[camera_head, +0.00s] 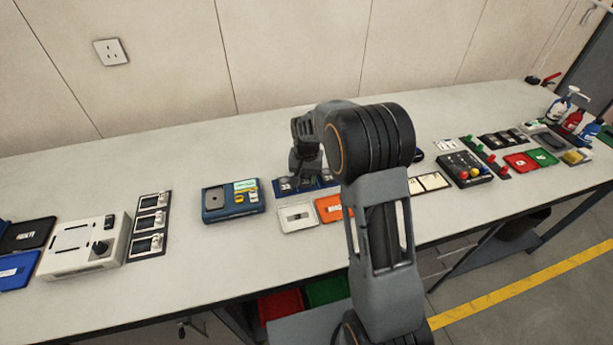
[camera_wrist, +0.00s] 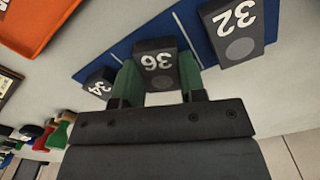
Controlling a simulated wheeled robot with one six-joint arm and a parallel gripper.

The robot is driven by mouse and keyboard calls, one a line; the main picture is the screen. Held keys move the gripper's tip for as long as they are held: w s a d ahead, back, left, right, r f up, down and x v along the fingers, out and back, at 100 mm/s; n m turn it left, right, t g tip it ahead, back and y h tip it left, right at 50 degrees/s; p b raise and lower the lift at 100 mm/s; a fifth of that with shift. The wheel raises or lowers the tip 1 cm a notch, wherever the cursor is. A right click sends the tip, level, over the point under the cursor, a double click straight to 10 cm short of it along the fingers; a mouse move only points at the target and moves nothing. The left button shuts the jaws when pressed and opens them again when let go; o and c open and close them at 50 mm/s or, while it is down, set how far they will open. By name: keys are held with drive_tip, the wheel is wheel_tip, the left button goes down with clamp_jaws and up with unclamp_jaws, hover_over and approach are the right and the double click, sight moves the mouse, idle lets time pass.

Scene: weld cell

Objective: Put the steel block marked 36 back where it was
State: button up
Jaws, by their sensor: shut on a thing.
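The steel block marked 36 (camera_wrist: 156,58) is a dark block with a white number and a round grey spot, upside down in the wrist view. My gripper (camera_wrist: 160,78) is shut on it, with one green finger pad on each side. The block is over the blue base (camera_wrist: 192,42), between the block marked 34 (camera_wrist: 99,84) and the block marked 32 (camera_wrist: 232,32). I cannot tell whether its underside touches the base. In the head view my gripper (camera_head: 303,168) is at the blue base (camera_head: 312,187), and my arm partly hides the area.
An orange tray (camera_head: 329,209) and a pale tray (camera_head: 298,218) lie just in front of the base. A blue case (camera_head: 232,212) stands to the left. Bare bench lies between the case and the black-framed panel (camera_head: 150,222).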

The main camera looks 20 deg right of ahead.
sight(306, 178)
drive_tip(key=o, duration=1.2)
drive_tip(key=shift+c, duration=0.2)
wheel_tip(306, 178, up, 11)
drive_tip(key=s+r+n+t, duration=0.2)
drive_tip(key=s+r, duration=0.3)
drive_tip(key=s, duration=0.5)
drive_tip(key=s+f+n+t, duration=0.1)
drive_tip(key=s+f+n, duration=0.1)
drive_tip(key=s, duration=1)
drive_tip(key=shift+s+f+n+t, duration=0.3)
drive_tip(key=shift+s+f+n, duration=0.05)
drive_tip(key=shift+s+n, duration=0.05)
drive_tip(key=shift+a, duration=0.1)
drive_tip(key=shift+r, duration=0.15)
